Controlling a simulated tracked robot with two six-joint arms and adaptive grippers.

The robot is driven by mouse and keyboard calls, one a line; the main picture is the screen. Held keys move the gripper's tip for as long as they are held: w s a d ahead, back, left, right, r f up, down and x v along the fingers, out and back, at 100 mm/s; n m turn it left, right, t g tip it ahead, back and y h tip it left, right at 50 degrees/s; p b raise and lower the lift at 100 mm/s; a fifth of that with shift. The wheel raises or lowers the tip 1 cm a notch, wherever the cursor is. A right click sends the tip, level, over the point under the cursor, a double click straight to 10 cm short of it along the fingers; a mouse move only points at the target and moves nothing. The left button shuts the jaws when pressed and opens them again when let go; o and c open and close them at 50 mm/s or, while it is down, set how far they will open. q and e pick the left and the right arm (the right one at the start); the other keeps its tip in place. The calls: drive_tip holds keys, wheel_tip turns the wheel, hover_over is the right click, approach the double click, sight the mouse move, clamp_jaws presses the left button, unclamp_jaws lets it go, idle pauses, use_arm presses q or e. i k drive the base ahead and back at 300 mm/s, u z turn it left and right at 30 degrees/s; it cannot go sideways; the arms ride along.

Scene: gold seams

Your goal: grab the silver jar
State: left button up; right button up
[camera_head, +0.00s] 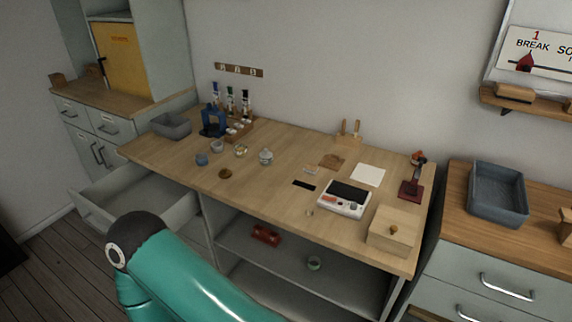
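A small pale, silvery lidded jar (266,157) stands upright on the wooden workbench (270,190), near the middle of its left half. It may be the silver jar, but it is too small to be sure of its material. Several little dishes lie to its left: a blue one (201,159), a grey one (216,147) and a yellowish one (241,151). A teal link of my arm crosses the bottom of the view, in front of the bench. Neither gripper is in the frame.
A brown-gold disc (225,173) lies near the front edge. A white scale (344,198) and a wooden box (394,231) occupy the right side. A blue stand (213,122) is behind left. An open drawer (140,195) juts out at left. Bench surface right of the jar is partly clear.

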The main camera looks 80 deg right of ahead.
sight(266, 163)
drive_tip(key=z, duration=1.05)
drive_tip(key=k, duration=0.1)
drive_tip(key=z, duration=0.6)
drive_tip(key=i, duration=0.55)
drive_tip(key=u, duration=0.2)
drive_tip(key=k, duration=0.85)
drive_tip(key=z, duration=0.2)
drive_tip(key=i, duration=0.85)
drive_tip(key=u, duration=0.15)
